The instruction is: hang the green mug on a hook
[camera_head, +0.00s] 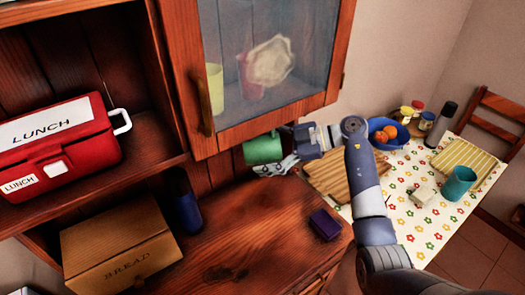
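The green mug (262,149) is just under the lower edge of the glass-door wall cabinet, above the wooden counter. My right gripper (278,166) reaches in from the right and its fingers are at the mug's right and lower side. The fingers overlap the mug in the picture, and I cannot tell whether they are closed on it. No hook shows clearly; the cabinet's underside is hidden from this angle. My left gripper is not in view.
The glass cabinet door (268,62) has a handle near the mug. A dark blue bottle (186,205), a bread box (118,243) and a purple block (325,224) stand on the counter (245,240). A red lunch box (60,150) sits on the left shelf. A set table (400,220) is at right.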

